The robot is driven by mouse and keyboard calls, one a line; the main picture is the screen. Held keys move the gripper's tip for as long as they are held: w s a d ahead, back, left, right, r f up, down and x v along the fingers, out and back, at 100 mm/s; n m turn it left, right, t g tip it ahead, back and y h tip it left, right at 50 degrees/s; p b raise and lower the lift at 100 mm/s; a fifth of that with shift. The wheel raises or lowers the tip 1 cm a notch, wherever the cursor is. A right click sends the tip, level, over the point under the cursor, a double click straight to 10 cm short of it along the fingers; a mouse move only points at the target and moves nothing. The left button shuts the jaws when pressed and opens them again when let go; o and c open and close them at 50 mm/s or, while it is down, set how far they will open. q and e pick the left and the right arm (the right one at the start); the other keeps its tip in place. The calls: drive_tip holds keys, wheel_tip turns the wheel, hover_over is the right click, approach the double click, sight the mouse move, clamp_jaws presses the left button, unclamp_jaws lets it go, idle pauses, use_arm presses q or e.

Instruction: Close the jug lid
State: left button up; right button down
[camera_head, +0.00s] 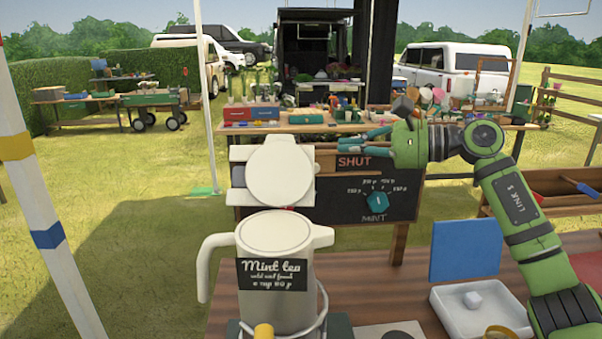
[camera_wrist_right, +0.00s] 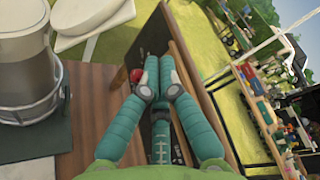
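The cream jug (camera_head: 275,270), with a black "Mint tea" label, stands upright in a wire holder at the table's front. In the right wrist view the jug (camera_wrist_right: 28,60) is at the left. My left gripper is not in view.
A dark board (camera_head: 345,198) with a "SHUT" sign and a teal dial (camera_head: 377,201) stands behind the jug. A white tray (camera_head: 445,315) with a pale cube and a blue panel (camera_head: 465,250) are at the right. A small red ball (camera_wrist_right: 136,75) is near my fingers.

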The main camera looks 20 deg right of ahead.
sight(279, 170)
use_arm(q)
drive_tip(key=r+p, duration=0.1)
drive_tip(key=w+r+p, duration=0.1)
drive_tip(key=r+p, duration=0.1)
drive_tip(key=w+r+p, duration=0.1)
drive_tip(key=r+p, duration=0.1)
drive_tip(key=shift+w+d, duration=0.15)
use_arm(e)
drive_tip(key=w+a, duration=0.2)
drive_tip(key=a, duration=0.7)
drive_tip(key=shift+w, duration=0.15)
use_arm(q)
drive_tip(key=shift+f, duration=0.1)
use_arm(e)
drive_tip(key=shift+r, duration=0.1)
